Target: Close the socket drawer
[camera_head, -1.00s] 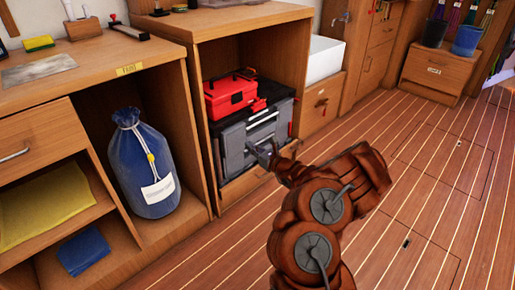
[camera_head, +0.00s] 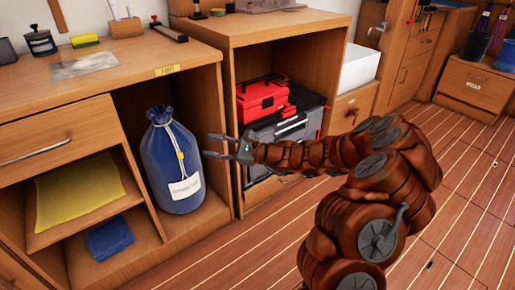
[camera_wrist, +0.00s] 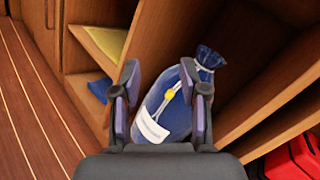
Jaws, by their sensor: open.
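A grey tool chest (camera_head: 284,134) with a black top and a light handle bar stands in the open middle cabinet. My arm hides much of its lower front, and I cannot tell which of its drawers is the socket drawer or how far it is out. My gripper (camera_head: 211,146) is open and empty, left of the chest and in front of the cabinet's side panel, pointing toward a blue bag. In the wrist view my two fingers (camera_wrist: 160,78) stand apart with the bag beyond them.
The blue drawstring bag (camera_head: 174,160) stands in the left cabinet bay. A red toolbox (camera_head: 262,100) sits on the chest. A wooden drawer (camera_head: 352,108) is right of the chest. The plank floor (camera_head: 270,235) in front is clear.

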